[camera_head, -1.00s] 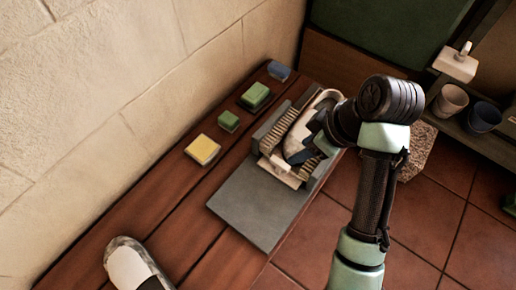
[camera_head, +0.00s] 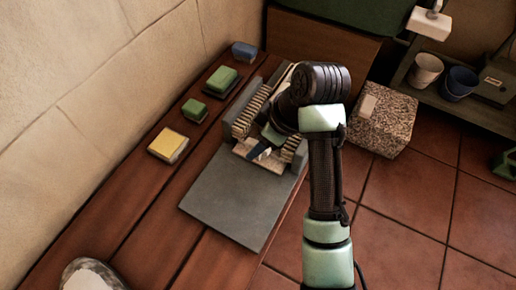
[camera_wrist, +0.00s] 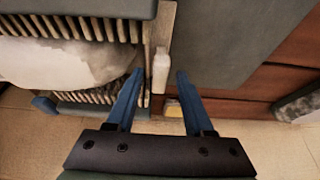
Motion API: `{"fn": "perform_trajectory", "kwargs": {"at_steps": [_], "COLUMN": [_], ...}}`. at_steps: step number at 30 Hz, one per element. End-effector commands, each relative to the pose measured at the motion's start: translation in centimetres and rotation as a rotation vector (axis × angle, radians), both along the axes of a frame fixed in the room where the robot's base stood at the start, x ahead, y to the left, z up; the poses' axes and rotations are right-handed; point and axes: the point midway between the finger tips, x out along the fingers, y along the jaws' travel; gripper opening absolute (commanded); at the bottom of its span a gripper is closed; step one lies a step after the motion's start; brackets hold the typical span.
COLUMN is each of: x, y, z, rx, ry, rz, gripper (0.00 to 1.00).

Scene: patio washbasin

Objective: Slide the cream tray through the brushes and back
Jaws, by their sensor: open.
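The cream tray (camera_head: 243,148) sits between the two brushes, its front edge and upright handle toward the flat grey plate. In the wrist view the tray edge (camera_wrist: 158,38) and pale handle (camera_wrist: 161,68) show. A grey-white object (camera_wrist: 60,66), perhaps a shoe, lies in the tray. The left brush (camera_head: 248,110) and right brush (camera_head: 291,148) have pale bristles. My gripper (camera_wrist: 160,76) is open, blue fingers on either side of the handle, with visible gaps. In the head view, my arm covers much of the tray and right brush.
The grey plate (camera_head: 232,200) in front of the brushes is clear. A yellow sponge (camera_head: 168,146), green blocks (camera_head: 195,110) and a blue block (camera_head: 244,52) lie to the left on the wooden bench (camera_head: 110,222). A shoe-like object (camera_head: 92,275) is at the near edge.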

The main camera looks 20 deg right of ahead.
Motion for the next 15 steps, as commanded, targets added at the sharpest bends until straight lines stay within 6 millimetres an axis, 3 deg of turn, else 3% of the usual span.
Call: {"fn": "perform_trajectory", "kwargs": {"at_steps": [3, 13, 15], "x": [0.29, 0.37, 0.37], "y": [0.21, 0.3, 0.3], "z": [-0.92, -1.03, -1.03], "rx": [0.0, 0.0, 0.0], "ry": [-0.001, -0.001, -0.001], "rz": [0.0, 0.0, 0.0], "gripper": [0.53, 0.53, 0.4]}}
